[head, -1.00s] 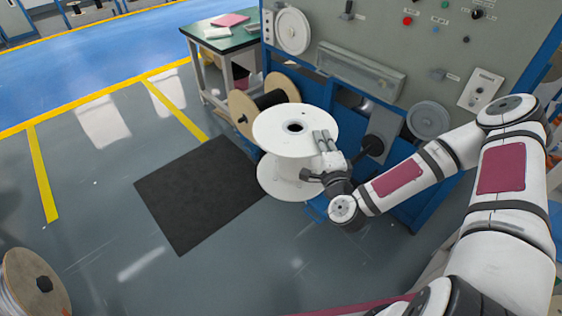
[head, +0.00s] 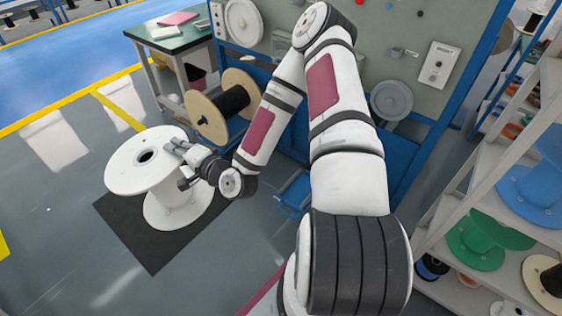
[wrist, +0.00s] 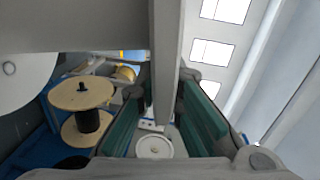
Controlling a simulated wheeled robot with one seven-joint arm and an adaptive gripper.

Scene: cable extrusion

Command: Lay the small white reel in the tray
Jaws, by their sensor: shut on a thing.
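The white reel (head: 137,162) has two wide round flanges with a dark centre hole in the upper one. In the head view it is held up over the floor at left, its axis roughly upright but slightly tilted. My gripper (head: 177,150) is shut on the rim of its upper flange, at the right side. In the wrist view the pale flange (wrist: 165,60) runs between my green-padded fingers (wrist: 160,110). I cannot make out a clear tray; a low blue frame (head: 293,192) lies at the foot of the machine.
A black mat (head: 150,252) lies on the floor under the reel. A wooden reel with black cable (head: 235,98) is on the blue machine behind. A green-topped table (head: 165,38) stands beyond. Shelves with coloured reels (head: 478,240) stand at right. Open floor is at left.

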